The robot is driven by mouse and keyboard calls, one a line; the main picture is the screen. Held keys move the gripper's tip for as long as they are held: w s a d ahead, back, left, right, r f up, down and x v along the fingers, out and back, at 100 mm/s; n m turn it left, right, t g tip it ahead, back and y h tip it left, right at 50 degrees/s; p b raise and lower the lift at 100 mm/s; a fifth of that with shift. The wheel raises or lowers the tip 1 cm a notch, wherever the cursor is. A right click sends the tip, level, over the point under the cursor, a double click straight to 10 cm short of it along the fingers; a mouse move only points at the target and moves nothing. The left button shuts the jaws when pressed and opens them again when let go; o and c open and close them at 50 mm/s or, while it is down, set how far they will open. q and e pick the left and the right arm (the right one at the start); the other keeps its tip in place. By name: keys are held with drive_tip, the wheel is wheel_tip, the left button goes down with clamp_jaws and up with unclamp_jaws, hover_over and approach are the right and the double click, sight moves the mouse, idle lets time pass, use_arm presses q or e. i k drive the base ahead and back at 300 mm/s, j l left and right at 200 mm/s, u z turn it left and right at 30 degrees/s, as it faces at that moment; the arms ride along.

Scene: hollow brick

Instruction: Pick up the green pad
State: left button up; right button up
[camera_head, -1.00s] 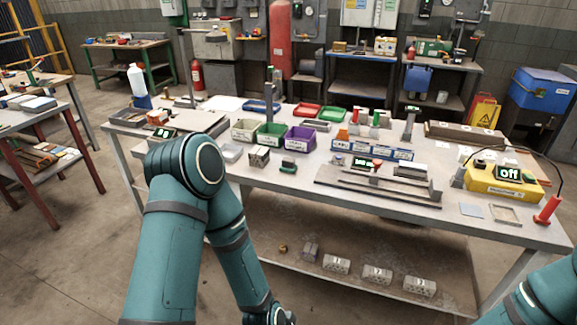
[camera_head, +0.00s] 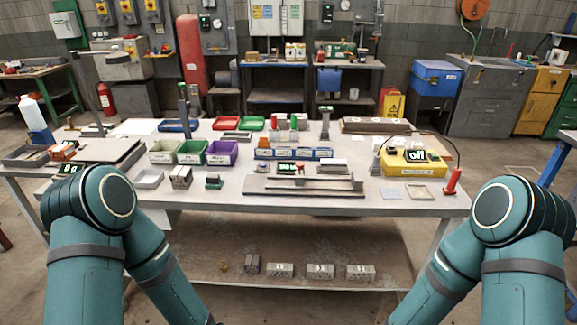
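A small dark green block (camera_head: 214,181), which may be the green pad, sits on the workbench (camera_head: 300,206) near its front edge, just left of centre. It is too small to make out clearly. A small grey block-like item (camera_head: 181,177) stands to its left, and the green bin (camera_head: 191,152) is behind it. Both my arms reach down at the lower left and lower right, in front of the bench. Neither gripper shows; both are below the picture's bottom edge.
White (camera_head: 162,152) and purple (camera_head: 222,153) bins flank the green bin. A blue-fronted row of bins (camera_head: 292,153), a grey rail fixture (camera_head: 303,184) and a yellow box (camera_head: 407,162) stand rightward. The lower shelf holds several grey bricks (camera_head: 320,271).

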sight(214, 180)
drive_tip(key=i+j+z, duration=0.25)
drive_tip(key=j, duration=0.25)
drive_tip(key=j+z, duration=0.25)
drive_tip(key=j, duration=0.2)
drive_tip(key=j+z, duration=0.25)
drive_tip(key=j, duration=0.25)
drive_tip(key=i, duration=0.05)
